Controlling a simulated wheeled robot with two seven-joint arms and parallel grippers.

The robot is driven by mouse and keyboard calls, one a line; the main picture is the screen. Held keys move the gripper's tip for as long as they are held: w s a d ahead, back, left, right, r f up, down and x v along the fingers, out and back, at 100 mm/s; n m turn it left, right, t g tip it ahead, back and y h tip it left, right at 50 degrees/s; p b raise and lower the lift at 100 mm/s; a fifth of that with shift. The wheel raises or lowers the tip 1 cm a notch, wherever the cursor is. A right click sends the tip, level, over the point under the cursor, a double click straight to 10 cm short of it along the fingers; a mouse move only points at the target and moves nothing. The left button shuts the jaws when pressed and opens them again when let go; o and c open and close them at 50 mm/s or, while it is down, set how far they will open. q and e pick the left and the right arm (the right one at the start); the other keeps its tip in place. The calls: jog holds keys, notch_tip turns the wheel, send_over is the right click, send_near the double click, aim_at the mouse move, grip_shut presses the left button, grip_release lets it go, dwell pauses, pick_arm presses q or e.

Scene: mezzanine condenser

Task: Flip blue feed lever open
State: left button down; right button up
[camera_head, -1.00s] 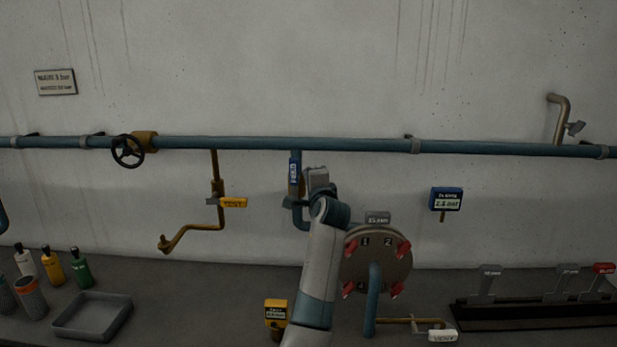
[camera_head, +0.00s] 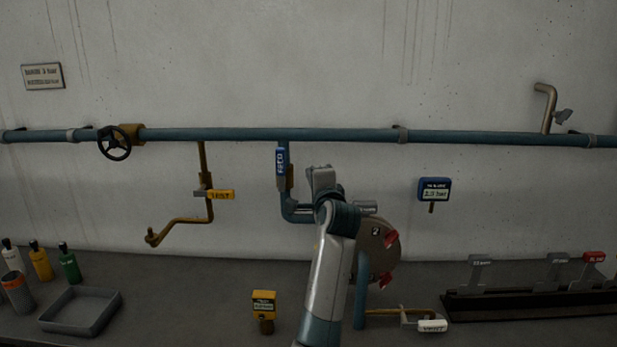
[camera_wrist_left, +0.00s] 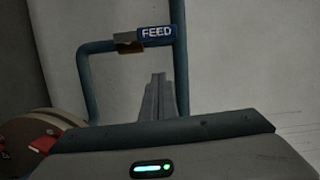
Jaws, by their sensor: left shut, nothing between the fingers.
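The blue feed lever (camera_head: 281,162), marked FEED, lies upright along the blue feed pipe (camera_head: 287,205) that drops from the long wall pipe. An ochre valve body (camera_head: 290,177) shows beside it. In the left wrist view the lever (camera_wrist_left: 157,33) appears sideways, in line with its pipe, above the fingers. My left gripper (camera_head: 322,178) is to the right of the lever in the head view, with a visible gap. Its fingers (camera_wrist_left: 158,95) are shut together with nothing between them. My right gripper is not in view.
My left arm partly hides the round flange plate (camera_head: 377,245) with red clamps. A yellow vent lever (camera_head: 220,194) is on the left, a blue gauge (camera_head: 434,190) on the right. Below are a grey tray (camera_head: 82,311), a yellow gauge (camera_head: 264,304) and a white vent lever (camera_head: 432,326).

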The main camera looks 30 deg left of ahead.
pick_arm(q)
jog(key=shift+v, duration=1.15)
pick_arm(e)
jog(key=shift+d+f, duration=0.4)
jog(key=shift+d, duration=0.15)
pick_arm(q)
jog(key=shift+a, duration=0.1)
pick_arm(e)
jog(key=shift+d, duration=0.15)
